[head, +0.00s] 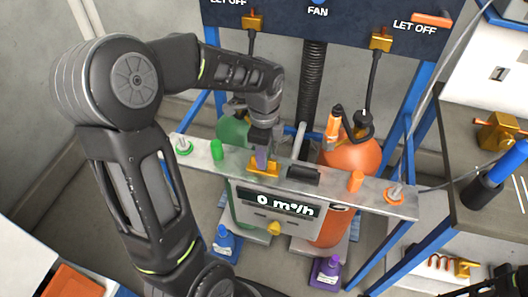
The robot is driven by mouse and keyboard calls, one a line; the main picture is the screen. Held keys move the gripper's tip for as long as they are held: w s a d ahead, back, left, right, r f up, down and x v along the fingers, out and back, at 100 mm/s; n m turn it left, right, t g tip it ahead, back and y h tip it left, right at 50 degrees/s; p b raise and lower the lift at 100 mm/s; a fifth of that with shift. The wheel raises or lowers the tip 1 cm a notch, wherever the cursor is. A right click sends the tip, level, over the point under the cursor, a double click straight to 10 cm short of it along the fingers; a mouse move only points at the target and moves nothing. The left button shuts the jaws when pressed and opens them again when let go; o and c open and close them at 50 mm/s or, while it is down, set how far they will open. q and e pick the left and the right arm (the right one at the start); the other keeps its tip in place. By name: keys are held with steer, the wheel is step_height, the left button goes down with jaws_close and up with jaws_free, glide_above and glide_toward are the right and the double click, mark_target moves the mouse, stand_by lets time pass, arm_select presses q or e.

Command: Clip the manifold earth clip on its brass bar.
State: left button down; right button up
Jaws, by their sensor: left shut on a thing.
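My left gripper (263,138) reaches down over the metal manifold beam (330,184). It is shut on a small purple-grey piece, which I take to be the manifold earth clip (261,159); the fingers hide much of it. Directly below is a yellow brass piece, which looks like the brass bar (264,172), on top of the beam. The clip's lower end is at the bar; I cannot tell whether it grips it or only touches it.
A green knob (217,149) and a black block (303,173) flank the bar on the beam. Behind are an orange cylinder (352,152) and a dark hose (311,82). A display (279,203) hangs in front. A workbench (458,150) stands at the right.

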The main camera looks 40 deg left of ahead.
arm_select(q)
steer(key=shift+f, duration=0.2)
steer(key=c, duration=0.9)
jaws_free()
steer(key=shift+o, duration=0.2)
step_height(320, 180, up, 8)
steer(key=shift+f, duration=0.1)
